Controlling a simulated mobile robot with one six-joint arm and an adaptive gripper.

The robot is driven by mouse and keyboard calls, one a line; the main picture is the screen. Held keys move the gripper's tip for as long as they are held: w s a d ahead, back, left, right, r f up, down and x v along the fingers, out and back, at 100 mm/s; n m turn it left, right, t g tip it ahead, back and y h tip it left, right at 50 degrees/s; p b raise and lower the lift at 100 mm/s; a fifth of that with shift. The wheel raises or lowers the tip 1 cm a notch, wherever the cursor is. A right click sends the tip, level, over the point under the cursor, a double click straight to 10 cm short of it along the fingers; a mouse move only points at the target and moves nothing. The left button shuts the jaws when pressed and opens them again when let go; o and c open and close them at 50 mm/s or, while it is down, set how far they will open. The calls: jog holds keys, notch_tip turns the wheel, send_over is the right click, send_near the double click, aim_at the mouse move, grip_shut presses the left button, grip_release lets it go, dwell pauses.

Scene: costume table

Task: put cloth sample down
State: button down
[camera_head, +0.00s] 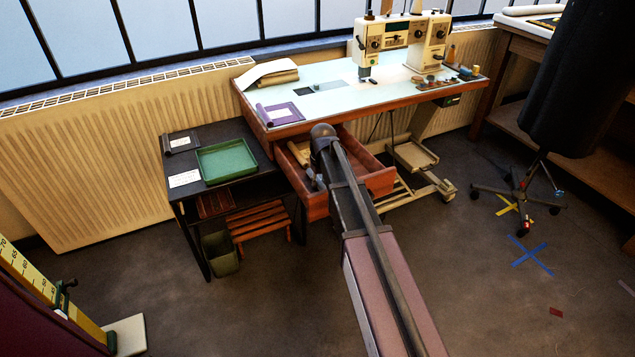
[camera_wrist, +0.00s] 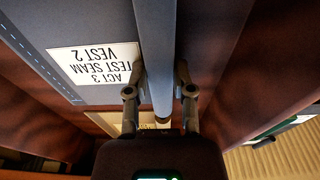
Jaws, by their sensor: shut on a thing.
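My gripper (camera_wrist: 159,96) is shut on the rolled edge of a grey-blue cloth sample (camera_wrist: 157,50). Its flat part lies to the left in the wrist view and bears a white label (camera_wrist: 95,65) reading "ACT 3 TEST SEAM VEST 2", upside down. In the head view my gripper is at the open wooden drawer (camera_head: 377,186) under the sewing table, and my arm hides much of it. A little of the grey-blue cloth shows there (camera_head: 313,181). I cannot tell whether the cloth touches the drawer floor.
A green tray (camera_head: 226,162), a dark sample with a label (camera_head: 181,142) and a white card (camera_head: 184,178) are on the black side table (camera_head: 222,197). A purple sample (camera_head: 281,113) lies on the sewing table. A tan roll (camera_head: 298,152) is in the drawer.

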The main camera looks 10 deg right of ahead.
jog(key=shift+f+b, duration=0.25)
jog(key=shift+b, duration=0.05)
jog(key=shift+c, duration=2.4)
grip_release()
jog(key=shift+r, duration=0.1)
jog(key=shift+r+p, duration=0.15)
jog(key=shift+p, duration=0.25)
notch_tip(320, 180, up, 12)
jog(key=s+p, duration=0.1)
jog(key=p, duration=1.1)
jog(key=shift+s+d, duration=0.2)
jog(key=s+d+m, duration=0.1)
jog(key=s+d, duration=0.1)
jog(key=s, duration=0.9)
jog(key=s+d+m+g, duration=0.1)
jog(key=s+d+m, duration=0.1)
jog(key=s, duration=1)
jog(key=shift+s+m, duration=0.25)
jog(key=shift+m, duration=0.05)
